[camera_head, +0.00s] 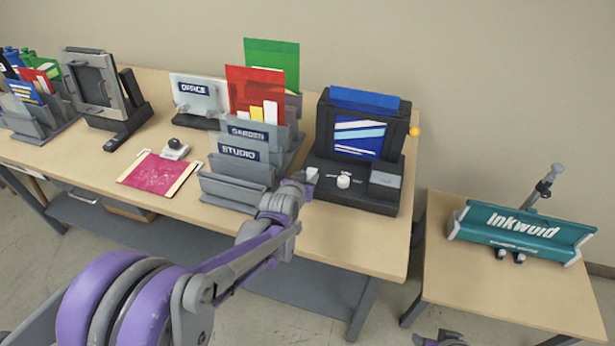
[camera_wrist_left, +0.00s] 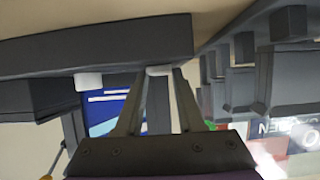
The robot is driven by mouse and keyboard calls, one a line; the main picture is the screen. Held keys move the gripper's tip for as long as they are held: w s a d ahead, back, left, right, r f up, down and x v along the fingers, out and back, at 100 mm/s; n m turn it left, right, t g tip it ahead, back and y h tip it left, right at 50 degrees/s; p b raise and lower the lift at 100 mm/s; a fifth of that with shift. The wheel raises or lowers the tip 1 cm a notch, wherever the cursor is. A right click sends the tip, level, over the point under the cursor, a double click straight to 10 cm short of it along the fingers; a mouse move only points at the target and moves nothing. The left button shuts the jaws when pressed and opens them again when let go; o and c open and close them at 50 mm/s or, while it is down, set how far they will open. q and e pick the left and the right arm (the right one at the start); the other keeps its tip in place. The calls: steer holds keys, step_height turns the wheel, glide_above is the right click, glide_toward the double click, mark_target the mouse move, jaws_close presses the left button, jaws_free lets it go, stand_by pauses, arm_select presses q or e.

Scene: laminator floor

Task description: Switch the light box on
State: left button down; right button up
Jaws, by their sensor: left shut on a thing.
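A dark upright machine (camera_head: 388,147) with a blue, white-striped panel stands at the right end of the long table; it appears to be the light box, though no label shows. Its base carries a white round knob (camera_head: 343,181) and a grey plate (camera_head: 385,179). My left gripper (camera_head: 308,182) is at the left front corner of this base. In the left wrist view, the fingers (camera_wrist_left: 160,78) close on a small white piece (camera_wrist_left: 160,70) at the edge of the dark base. A second white piece (camera_wrist_left: 88,81) sits apart from them. Part of my right arm shows at the bottom edge; its jaws are unclear.
Grey sorters labelled STUDIO (camera_head: 238,153) and GARDEN stand just left of the left gripper, with red and green folders. A pink sheet (camera_head: 158,175) lies further left. A teal Inkwoid unit (camera_head: 522,233) is on the small right table. The long table's front right is clear.

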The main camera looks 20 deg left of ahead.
arm_select(q)
steer(key=shift+w+r+g+p, duration=0.1)
steer(key=shift+r+g+p, duration=0.2)
steer(key=shift+r+g, duration=0.15)
steer(key=shift+w+f+g+p, duration=0.15)
steer(key=shift+g+p, duration=0.15)
steer(key=shift+g, duration=0.45)
arm_select(e)
steer(key=shift+w+r, duration=0.15)
steer(key=shift+r, duration=0.35)
steer(key=shift+w+r, duration=0.15)
steer(key=shift+r, duration=0.35)
arm_select(q)
steer(key=c, duration=0.5)
jaws_free()
steer(key=v, duration=1.1)
arm_select(e)
steer(key=shift+w+r, duration=0.1)
steer(key=shift+r, duration=0.2)
